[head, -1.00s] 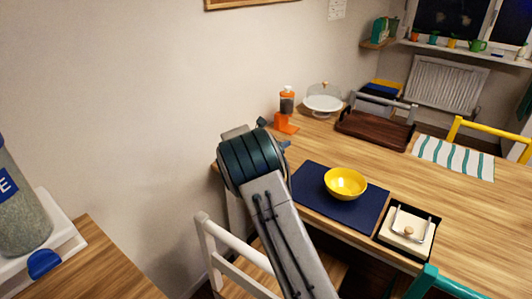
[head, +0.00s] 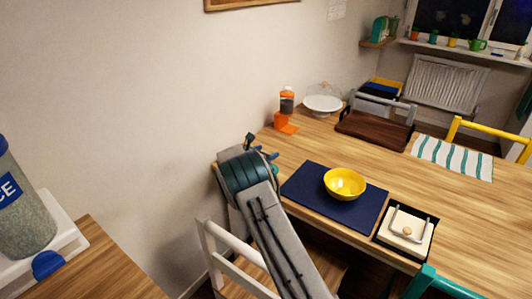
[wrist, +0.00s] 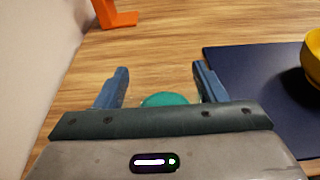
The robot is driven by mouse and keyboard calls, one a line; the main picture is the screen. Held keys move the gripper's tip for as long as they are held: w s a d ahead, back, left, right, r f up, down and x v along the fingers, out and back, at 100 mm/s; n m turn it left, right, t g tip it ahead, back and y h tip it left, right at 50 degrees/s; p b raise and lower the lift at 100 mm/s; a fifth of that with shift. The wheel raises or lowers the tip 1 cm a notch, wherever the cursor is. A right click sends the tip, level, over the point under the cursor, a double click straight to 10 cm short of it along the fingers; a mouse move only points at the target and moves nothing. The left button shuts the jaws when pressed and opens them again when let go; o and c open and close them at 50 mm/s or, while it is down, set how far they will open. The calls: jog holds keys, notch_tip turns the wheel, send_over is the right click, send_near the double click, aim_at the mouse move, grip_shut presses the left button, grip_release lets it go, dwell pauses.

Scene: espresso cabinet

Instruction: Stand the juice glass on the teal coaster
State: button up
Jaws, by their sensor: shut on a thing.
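My gripper (wrist: 160,74) is over the near left end of the wooden table, its two blue fingers apart with a gap between them. It also shows in the head view (head: 261,148). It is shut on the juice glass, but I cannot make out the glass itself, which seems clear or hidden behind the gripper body. The teal coaster (wrist: 165,99) shows as a round teal patch between the fingers in the wrist view, partly covered by the gripper body. In the head view only a small teal edge (head: 275,169) shows beside my wrist.
A navy mat (head: 308,187) with a yellow bowl (head: 345,183) lies right of the gripper. An orange stand (head: 285,124) with a bottle is behind it, near the wall. A white chair (head: 213,232) stands in front. Bare tabletop lies between stand and gripper.

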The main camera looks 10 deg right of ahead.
jog(key=shift+f, duration=0.1)
jog(key=o, duration=1.2)
